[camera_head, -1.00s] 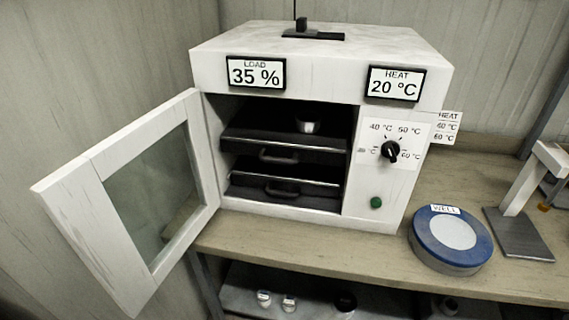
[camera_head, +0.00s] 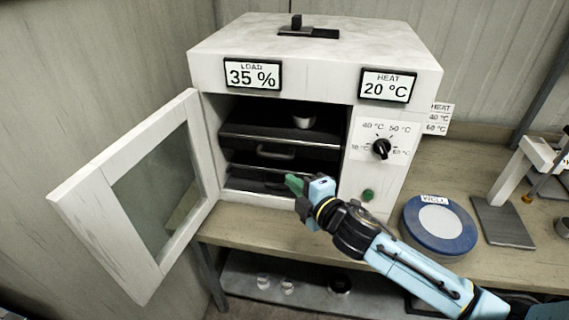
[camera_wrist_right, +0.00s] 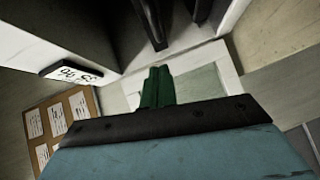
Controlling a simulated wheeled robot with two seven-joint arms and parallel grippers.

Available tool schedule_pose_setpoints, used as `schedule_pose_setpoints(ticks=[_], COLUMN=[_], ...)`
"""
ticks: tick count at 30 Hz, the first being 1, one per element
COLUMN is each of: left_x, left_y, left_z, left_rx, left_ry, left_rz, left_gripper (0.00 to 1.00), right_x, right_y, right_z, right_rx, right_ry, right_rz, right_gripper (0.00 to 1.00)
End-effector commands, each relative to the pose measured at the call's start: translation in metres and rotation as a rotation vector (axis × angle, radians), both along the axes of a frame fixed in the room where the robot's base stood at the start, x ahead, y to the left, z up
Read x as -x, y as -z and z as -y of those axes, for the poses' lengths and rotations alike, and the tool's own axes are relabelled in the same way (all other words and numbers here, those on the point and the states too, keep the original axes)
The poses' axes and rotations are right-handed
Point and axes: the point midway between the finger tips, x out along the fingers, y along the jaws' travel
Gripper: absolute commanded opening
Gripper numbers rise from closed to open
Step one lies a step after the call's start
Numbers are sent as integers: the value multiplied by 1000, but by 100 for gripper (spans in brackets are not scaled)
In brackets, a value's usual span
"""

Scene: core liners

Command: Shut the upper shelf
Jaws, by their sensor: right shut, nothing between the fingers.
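The white oven (camera_head: 310,62) stands on the bench with its glass door (camera_head: 150,195) swung open to the left. Inside, the dark upper shelf (camera_head: 262,137) with a bar handle (camera_head: 276,153) carries a small metallic cup (camera_head: 304,121). The lower shelf (camera_head: 250,175) is partly hidden behind my right gripper. My right gripper (camera_head: 292,184), with green fingers, is shut and empty at the front of the oven opening, below the upper shelf's handle. Its green fingers (camera_wrist_right: 157,87) also show in the right wrist view, pointing toward the door. My left gripper is not in view.
The oven front has a dial (camera_head: 381,149) and a green button (camera_head: 367,195). A round blue-rimmed item (camera_head: 438,224) and a white stand (camera_head: 512,190) are on the bench at right. Small containers (camera_head: 275,284) sit on the shelf beneath. The open door bounds the left side.

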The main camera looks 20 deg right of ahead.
Motion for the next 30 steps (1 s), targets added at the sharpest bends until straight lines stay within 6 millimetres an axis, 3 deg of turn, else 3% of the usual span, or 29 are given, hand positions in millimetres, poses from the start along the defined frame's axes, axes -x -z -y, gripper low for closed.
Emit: schedule_pose_setpoints(ticks=[8,12,19,30], left_x=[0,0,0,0], left_y=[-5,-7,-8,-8], left_z=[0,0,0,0], left_rx=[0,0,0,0], left_ry=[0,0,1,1], left_rz=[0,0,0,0], left_gripper=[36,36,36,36], right_x=[-54,-71,-84,-86], right_y=[6,11,15,16], right_z=[-11,0,10,11], right_rx=[-2,0,-1,-3], right_ry=[1,2,1,0], right_rz=[0,-1,-2,-3], right_gripper=[0,0,0,0])
